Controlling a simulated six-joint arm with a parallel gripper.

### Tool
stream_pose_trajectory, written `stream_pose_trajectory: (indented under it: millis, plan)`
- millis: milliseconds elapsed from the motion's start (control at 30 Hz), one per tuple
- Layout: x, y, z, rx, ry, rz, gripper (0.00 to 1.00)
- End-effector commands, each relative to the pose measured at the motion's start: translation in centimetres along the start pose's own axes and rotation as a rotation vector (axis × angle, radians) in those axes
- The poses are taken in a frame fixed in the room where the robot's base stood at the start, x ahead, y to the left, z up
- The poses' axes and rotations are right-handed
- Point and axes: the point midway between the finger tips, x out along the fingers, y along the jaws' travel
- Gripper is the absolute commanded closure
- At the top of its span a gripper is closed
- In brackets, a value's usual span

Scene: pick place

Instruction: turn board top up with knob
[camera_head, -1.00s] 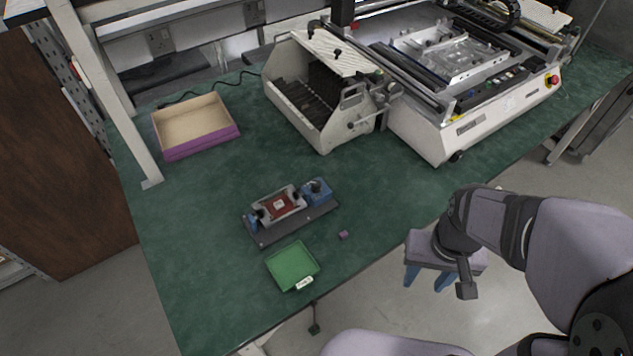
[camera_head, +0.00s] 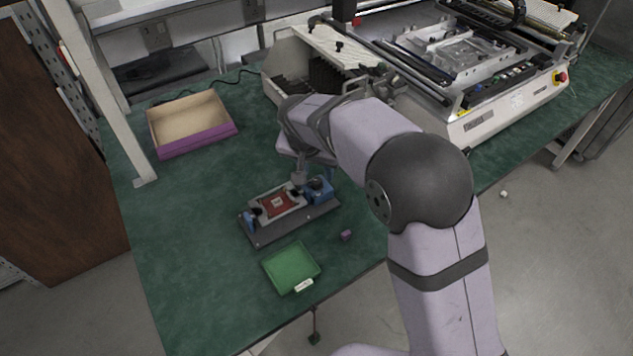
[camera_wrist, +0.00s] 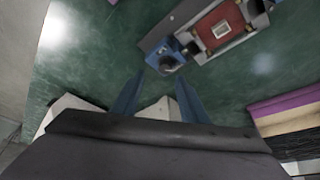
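The red board (camera_head: 270,209) with a pale square at its middle lies flat in a grey frame on the dark fixture (camera_head: 262,239). It also shows in the wrist view (camera_wrist: 207,24). A blue block (camera_head: 322,195) stands at the fixture's right end. In the wrist view the round grey knob (camera_wrist: 169,65) is on the blue block's side, just beyond my fingertips. My gripper (camera_wrist: 159,76) is open and empty, its two blue fingers spread apart. In the head view my wrist hangs over the fixture's right end and partly hides the knob and fingers.
A green tray (camera_head: 279,270) sits in front of the fixture, with a small purple cube (camera_head: 346,235) to its right. A purple-sided box (camera_head: 198,145) is at the back left. White machines (camera_head: 470,128) fill the back right. The left part of the green table is clear.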

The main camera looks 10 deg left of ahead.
Motion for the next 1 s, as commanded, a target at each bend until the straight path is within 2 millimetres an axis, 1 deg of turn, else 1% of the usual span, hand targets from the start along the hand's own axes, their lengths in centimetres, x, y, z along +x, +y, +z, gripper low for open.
stream_pose_trajectory:
  millis: [33, 100, 267, 367, 467, 700, 800, 1000]
  plan:
    - [0.2, -0.6, 0.0, 0.001, 0.006, -0.003, 0.60]
    - [0.2, -1.0, 0.0, 0.006, 0.011, -0.006, 0.60]
    - [0.3, -1.1, -0.1, 0.008, 0.012, -0.007, 0.60]
    - [0.9, -1.1, -0.1, 0.008, 0.010, -0.006, 0.60]
    - [1.9, -1.0, -0.1, 0.007, 0.009, -0.005, 0.60]
    - [5.1, -1.0, -0.1, 0.007, 0.008, -0.005, 0.60]
    - [6.1, -1.0, -0.1, 0.008, 0.009, -0.005, 0.60]
    - [7.3, -1.1, -0.2, 0.007, 0.011, -0.007, 0.60]
